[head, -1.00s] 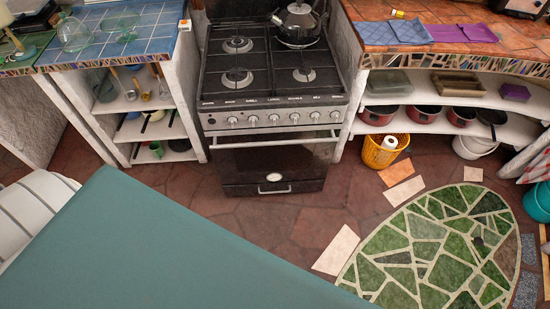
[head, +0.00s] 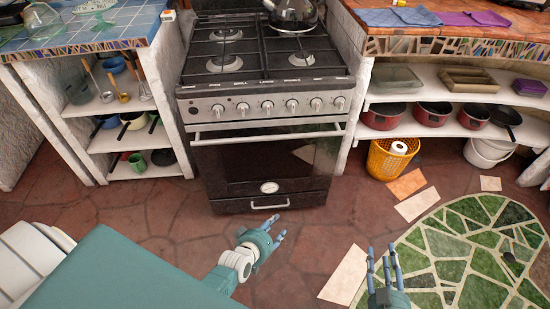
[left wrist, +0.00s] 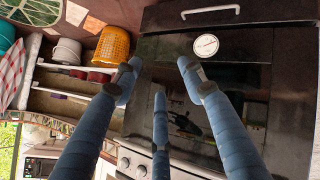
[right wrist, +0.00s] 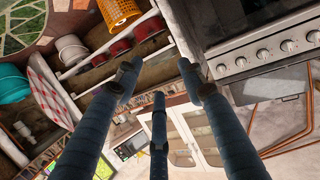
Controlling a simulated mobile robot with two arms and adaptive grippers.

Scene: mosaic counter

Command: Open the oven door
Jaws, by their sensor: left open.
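The oven (head: 262,165) stands at the back centre, below the cooktop. Its dark glass door (head: 245,162) is shut, with a long metal bar handle (head: 265,134) across the top. My left gripper (head: 277,228) is open and empty, low in front of the oven and apart from it. The left wrist view shows the oven front upside down, with the round dial (left wrist: 206,45) beyond the spread fingers. My right gripper (head: 382,257) is open and empty, further right over the floor. In the right wrist view the control knobs (right wrist: 262,54) show at the right.
A lower drawer handle (head: 270,205) sits below the door. Shelves with pots (head: 432,114) and an orange basket (head: 390,158) stand right; a shelf unit (head: 122,140) stands left. A teal surface (head: 130,275) fills the lower left. Floor before the oven is clear.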

